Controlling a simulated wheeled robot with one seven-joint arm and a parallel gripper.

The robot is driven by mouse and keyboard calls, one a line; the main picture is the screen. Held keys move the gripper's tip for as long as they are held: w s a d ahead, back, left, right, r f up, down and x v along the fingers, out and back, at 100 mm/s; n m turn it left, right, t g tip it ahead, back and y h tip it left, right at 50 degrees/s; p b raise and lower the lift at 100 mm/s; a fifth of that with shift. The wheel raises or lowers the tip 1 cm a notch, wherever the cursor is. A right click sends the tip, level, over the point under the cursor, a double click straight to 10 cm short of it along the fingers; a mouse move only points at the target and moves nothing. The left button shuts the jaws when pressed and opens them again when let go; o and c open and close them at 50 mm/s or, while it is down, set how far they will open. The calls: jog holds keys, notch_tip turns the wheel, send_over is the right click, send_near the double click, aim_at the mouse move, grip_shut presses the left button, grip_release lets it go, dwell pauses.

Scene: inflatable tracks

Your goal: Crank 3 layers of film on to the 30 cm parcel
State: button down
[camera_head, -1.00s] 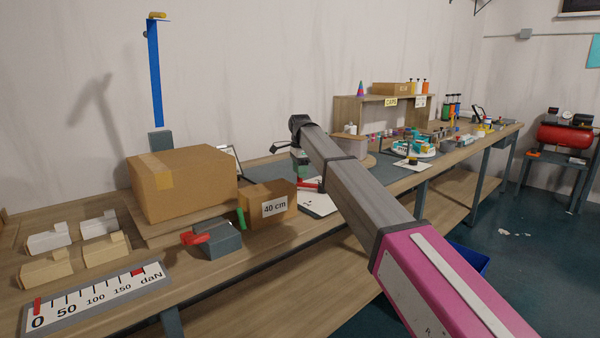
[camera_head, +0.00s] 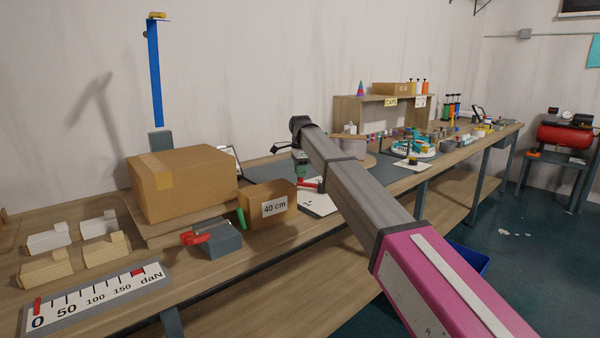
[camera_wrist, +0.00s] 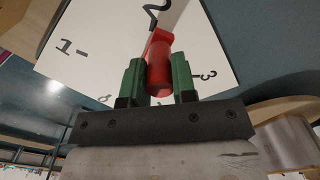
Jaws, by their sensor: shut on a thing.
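My gripper (camera_head: 301,168) is low over the bench, past the small carton. In the wrist view its green fingers (camera_wrist: 158,72) are shut on an upright red crank handle (camera_wrist: 160,62), one on each side. The red crank also shows in the head view (camera_head: 309,184). Below it lies a white dial plate (camera_wrist: 95,52) with the numbers 1, 2 and 3 readable; it also shows in the head view (camera_head: 317,205). A small carton (camera_head: 253,198) labelled 40 cm stands beside it. I see no parcel labelled 30 cm. What the crank drives is hidden.
A large taped carton (camera_head: 195,185) stands left on the bench. In front are a grey block (camera_head: 222,240) with a red lever and a daN scale (camera_head: 95,297). Pale blocks lie at far left.

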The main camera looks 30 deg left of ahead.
jog(key=w+m, duration=0.3)
jog(key=m, duration=0.1)
jog(key=shift+w, duration=0.25)
jog(key=w+m, duration=0.1)
jog(key=m, duration=0.1)
jog(key=w+d+m, duration=0.1)
jog(key=w+m, duration=0.1)
jog(key=shift+d, duration=0.2)
jog(key=shift+w+d, duration=0.5)
jog(key=shift+w, duration=0.05)
jog(key=shift+w+d, duration=0.6)
jog(key=shift+d, duration=0.15)
jog(key=c, duration=0.9)
grip_release()
notch_tip(320, 180, up, 11)
jog(key=shift+f, duration=0.1)
